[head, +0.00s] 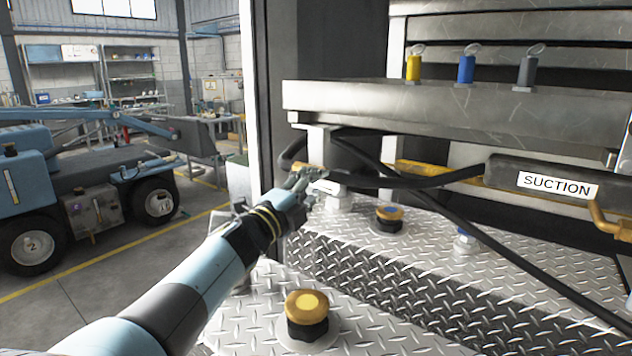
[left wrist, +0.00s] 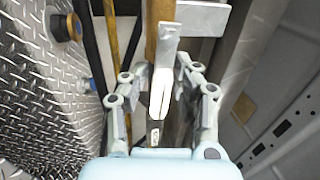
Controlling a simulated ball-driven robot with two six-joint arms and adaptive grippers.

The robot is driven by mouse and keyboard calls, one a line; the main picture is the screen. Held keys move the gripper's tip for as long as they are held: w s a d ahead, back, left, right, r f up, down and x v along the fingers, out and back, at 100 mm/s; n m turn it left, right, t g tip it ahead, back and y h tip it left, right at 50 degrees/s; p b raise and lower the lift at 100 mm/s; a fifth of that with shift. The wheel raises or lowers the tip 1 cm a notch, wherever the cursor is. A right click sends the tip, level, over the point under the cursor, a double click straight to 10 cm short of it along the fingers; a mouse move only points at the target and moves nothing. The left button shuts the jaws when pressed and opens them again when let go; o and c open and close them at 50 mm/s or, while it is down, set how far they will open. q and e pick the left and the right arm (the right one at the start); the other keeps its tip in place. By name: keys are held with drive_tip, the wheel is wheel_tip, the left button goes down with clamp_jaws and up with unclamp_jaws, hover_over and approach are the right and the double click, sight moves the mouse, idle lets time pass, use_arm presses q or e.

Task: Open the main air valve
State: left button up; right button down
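The main air valve appears to be the fitting with a pale grey lever (left wrist: 162,92) on a brass pipe (left wrist: 165,15) in the left wrist view. The lever runs lengthwise along the pipe and lies between my left gripper's fingers. My left gripper (left wrist: 162,98) is open, with a gap on each side of the lever. In the head view my left gripper (head: 308,180) is at the dark side of the machine, under the metal shelf. It hides most of the valve there; a small brass part (head: 308,167) shows beside it. My right gripper is not in view.
A metal shelf (head: 450,108) overhangs the spot. Black hoses (head: 425,182) run close by to the right. Yellow-topped knobs (head: 306,302) stand on the diamond-plate deck, and a suction pipe (head: 510,172) is at right. A blue vehicle stands far left.

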use_arm(q)
drive_tip(key=shift+o, duration=1.1)
drive_tip(key=shift+r, duration=0.15)
drive_tip(key=shift+w+d, duration=0.1)
drive_tip(key=shift+d, duration=0.05)
drive_tip(key=v, duration=1.2)
